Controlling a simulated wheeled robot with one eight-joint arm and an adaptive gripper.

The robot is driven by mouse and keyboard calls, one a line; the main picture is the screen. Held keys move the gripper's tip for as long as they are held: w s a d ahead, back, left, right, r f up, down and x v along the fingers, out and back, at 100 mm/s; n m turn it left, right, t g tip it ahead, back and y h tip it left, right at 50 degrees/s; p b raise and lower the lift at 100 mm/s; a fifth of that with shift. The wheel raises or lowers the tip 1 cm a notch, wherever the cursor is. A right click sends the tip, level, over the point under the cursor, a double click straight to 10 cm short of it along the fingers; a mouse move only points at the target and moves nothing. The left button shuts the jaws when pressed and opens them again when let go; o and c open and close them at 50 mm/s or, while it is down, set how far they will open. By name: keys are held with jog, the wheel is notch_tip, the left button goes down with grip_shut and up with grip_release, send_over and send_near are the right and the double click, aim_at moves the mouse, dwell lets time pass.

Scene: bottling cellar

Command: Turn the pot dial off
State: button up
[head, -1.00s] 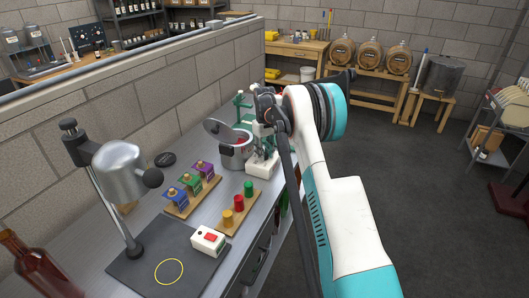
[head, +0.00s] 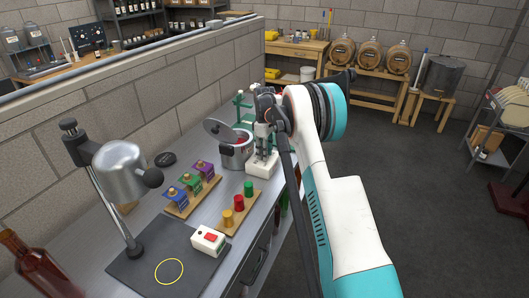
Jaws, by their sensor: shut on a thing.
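The grey metal pot (head: 235,156) stands on the steel counter with its round lid (head: 218,130) tipped open and something red inside. My gripper (head: 263,152) points down just right of the pot, over a white block (head: 261,168) on the counter. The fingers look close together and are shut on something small. I take it to be the pot dial, but the fingers hide it and its setting cannot be read.
A green rack (head: 242,110) stands behind the pot. Wooden stands with colored blocks (head: 190,187) and colored knobs (head: 239,204) sit in front. A white box with a red switch (head: 208,240) and a lamp (head: 122,172) are nearer.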

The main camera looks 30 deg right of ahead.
dwell(0.3)
jog(key=o, duration=1.1)
jog(key=shift+r, duration=0.1)
notch_tip(320, 180, up, 12)
jog(key=shift+f, duration=0.1)
